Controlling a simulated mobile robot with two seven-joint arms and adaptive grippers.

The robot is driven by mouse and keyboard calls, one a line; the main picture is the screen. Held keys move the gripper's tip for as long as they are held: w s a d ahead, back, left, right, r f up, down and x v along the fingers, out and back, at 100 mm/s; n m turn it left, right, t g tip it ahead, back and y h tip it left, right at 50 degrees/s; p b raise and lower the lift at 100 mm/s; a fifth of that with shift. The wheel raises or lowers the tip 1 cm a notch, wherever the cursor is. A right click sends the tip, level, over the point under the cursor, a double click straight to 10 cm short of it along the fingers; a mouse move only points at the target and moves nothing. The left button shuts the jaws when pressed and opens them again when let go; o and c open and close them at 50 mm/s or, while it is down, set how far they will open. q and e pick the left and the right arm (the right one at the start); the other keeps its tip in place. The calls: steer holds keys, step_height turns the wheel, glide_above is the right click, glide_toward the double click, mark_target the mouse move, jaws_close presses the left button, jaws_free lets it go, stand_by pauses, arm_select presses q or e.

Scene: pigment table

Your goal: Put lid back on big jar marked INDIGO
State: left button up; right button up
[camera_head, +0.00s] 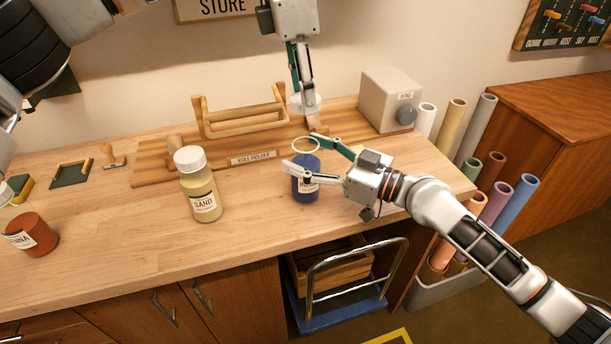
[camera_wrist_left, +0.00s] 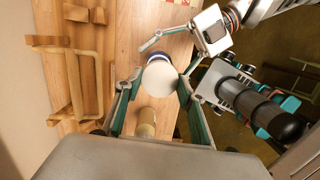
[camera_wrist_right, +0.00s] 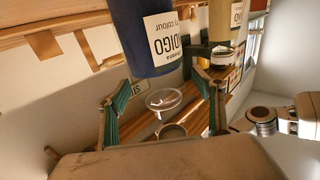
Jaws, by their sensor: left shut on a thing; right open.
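The big blue jar marked INDIGO (camera_head: 306,188) stands upright on the bench with its pale-rimmed mouth (camera_head: 306,144) uncovered. Its blue body and label show in the right wrist view (camera_wrist_right: 140,35). My left gripper (camera_head: 305,103) is shut on a round white lid (camera_head: 303,107), held above and behind the jar, apart from it. The lid hides part of the jar in the left wrist view (camera_wrist_left: 162,88). My right gripper (camera_head: 303,155) is open around the jar, one finger in front and one behind. I cannot tell whether the fingers touch it.
A SAND jar (camera_head: 202,190) with a white lid stands left of the INDIGO jar. The wooden roll holder (camera_head: 240,122) lies behind, and a grey box (camera_head: 389,100) stands at the back right. A red-brown jar (camera_head: 34,235) is far left. The bench front (camera_head: 130,235) is clear.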

steer(key=shift+w+a, duration=0.1)
steer(key=shift+a, duration=0.1)
steer(key=c, duration=1.7)
arm_select(q)
steer(key=shift+f, duration=2.5)
steer(key=shift+f, duration=0.1)
steer(key=shift+f, duration=0.8)
steer(key=shift+f, duration=0.55)
